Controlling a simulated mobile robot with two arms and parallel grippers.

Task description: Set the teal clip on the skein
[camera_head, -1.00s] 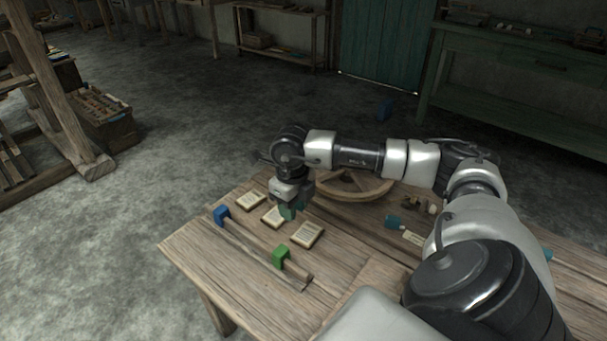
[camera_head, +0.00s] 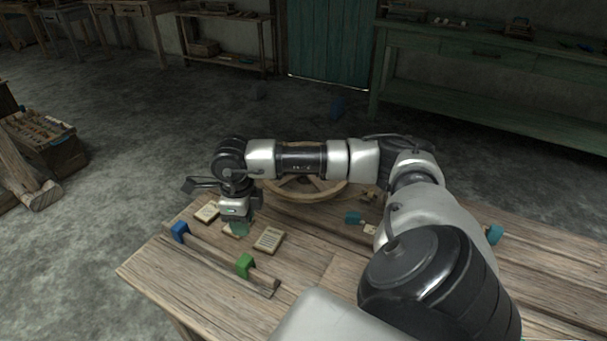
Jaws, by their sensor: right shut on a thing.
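My right gripper (camera_head: 238,220) points down over the table and is shut on the teal clip (camera_head: 240,229), which shows as a small dark teal piece below the fingers, partly hidden by them. The clip hangs in front of the middle card; I cannot tell its exact height. A long pale strip, which I take for the skein (camera_head: 212,252), lies along the table's front left, nearer than the gripper. A blue clip (camera_head: 180,231) sits at its far left end and a green clip (camera_head: 245,264) towards its right end. The stretch between them is bare. My left gripper is not in view.
Three cards lie behind the strip: left (camera_head: 207,211), middle (camera_head: 230,231), right (camera_head: 269,239). A wooden wheel (camera_head: 305,190) lies behind my right forearm. A blue-teal block (camera_head: 352,217) and another teal piece (camera_head: 494,234) are further right on the table (camera_head: 320,262).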

